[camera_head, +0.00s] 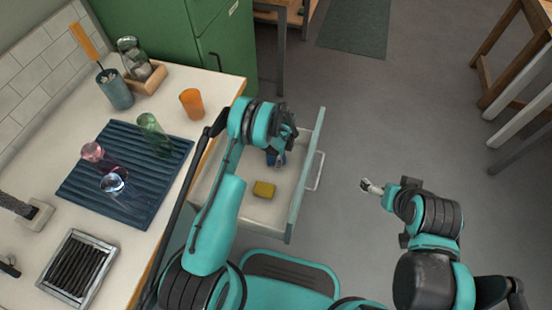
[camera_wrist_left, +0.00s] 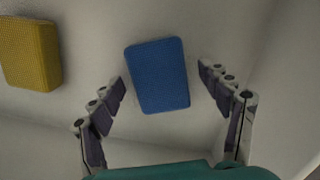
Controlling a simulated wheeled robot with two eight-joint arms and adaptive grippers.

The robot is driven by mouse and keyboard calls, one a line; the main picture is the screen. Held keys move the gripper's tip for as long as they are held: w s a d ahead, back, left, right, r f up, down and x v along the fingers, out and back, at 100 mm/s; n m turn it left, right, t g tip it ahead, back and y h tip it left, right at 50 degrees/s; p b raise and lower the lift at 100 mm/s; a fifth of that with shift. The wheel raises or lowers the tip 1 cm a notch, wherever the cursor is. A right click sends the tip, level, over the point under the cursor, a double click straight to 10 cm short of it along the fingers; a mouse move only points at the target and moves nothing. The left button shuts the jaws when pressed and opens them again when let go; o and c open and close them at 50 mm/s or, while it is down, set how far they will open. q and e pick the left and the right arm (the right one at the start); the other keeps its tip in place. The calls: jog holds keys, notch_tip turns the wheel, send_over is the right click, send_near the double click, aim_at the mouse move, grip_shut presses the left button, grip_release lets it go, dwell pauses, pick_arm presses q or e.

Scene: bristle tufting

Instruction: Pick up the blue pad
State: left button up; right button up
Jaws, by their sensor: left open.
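The blue pad (camera_wrist_left: 157,76) lies flat on the floor of the open drawer, between the spread fingers of my left gripper (camera_wrist_left: 163,90) in the left wrist view. The fingers stand apart from it on both sides. In the head view the blue pad (camera_head: 276,157) is mostly hidden under my left gripper (camera_head: 280,156), which hangs over the drawer's back part. My right gripper (camera_head: 371,188) is at the right over the bare floor, away from the drawer; its jaws are too small to tell.
The open drawer (camera_head: 306,149) also holds a yellow pad (camera_head: 264,189), which shows in the left wrist view (camera_wrist_left: 30,52) too. The counter on the left bears a dark ribbed mat (camera_head: 76,186), glasses and an orange cup (camera_head: 191,103). Drawer walls surround my left gripper.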

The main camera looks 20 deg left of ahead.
pick_arm(q)
jog(key=c, duration=1)
jog(key=shift+c, duration=0.2)
jog(key=shift+r, duration=0.1)
notch_tip(320, 180, up, 9)
jog(key=p, duration=0.3)
jog(key=shift+p, duration=0.4)
jog(key=shift+r, duration=0.65)
jog(key=shift+c, duration=0.4)
